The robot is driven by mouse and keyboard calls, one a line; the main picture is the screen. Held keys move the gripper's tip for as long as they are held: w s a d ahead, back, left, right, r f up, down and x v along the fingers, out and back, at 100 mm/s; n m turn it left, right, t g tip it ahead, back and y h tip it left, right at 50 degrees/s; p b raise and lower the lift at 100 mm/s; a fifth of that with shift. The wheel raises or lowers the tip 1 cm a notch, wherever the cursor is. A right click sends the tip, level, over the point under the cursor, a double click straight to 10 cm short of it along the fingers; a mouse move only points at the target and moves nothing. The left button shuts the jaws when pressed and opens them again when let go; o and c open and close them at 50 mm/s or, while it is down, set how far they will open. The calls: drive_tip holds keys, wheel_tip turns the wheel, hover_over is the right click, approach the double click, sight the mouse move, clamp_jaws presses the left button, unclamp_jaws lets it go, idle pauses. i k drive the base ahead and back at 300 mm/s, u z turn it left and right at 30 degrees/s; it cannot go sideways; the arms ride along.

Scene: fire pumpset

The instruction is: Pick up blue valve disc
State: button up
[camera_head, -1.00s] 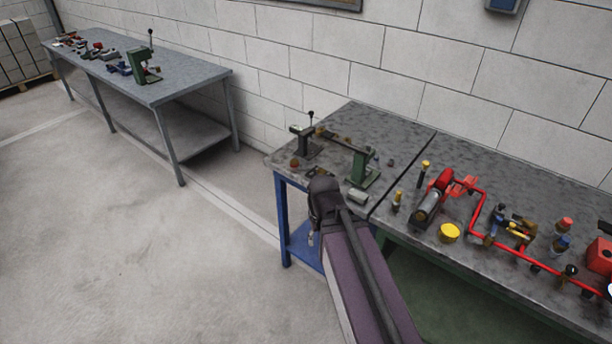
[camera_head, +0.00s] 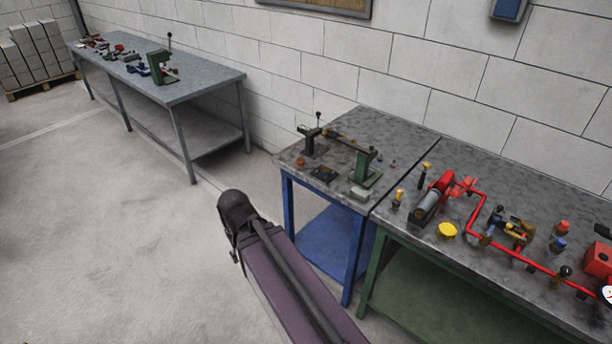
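I cannot pick out a blue valve disc with certainty. A small blue piece (camera_head: 558,244) stands on the right bench among the pump parts, below a red-topped piece (camera_head: 563,228). Small blue parts (camera_head: 136,69) also lie on the far left table, too small to identify. My arm reaches up from the bottom edge over the open floor, with its dark rounded joint left of the blue-legged bench. My gripper's fingers do not show.
The blue-legged bench (camera_head: 288,160) carries a green vise-like fixture (camera_head: 364,165) and small parts. The adjoining green-legged bench (camera_head: 400,227) holds red piping (camera_head: 475,226) and a yellow piece (camera_head: 447,231). The grey far table (camera_head: 200,83) stands along the wall. Floor at left is clear.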

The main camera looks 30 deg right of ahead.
sight(324, 171)
drive_tip(key=u, duration=0.7)
drive_tip(key=k, duration=0.8)
drive_tip(key=z, duration=1.55)
drive_tip(key=i, duration=0.6)
drive_tip(key=u, duration=0.2)
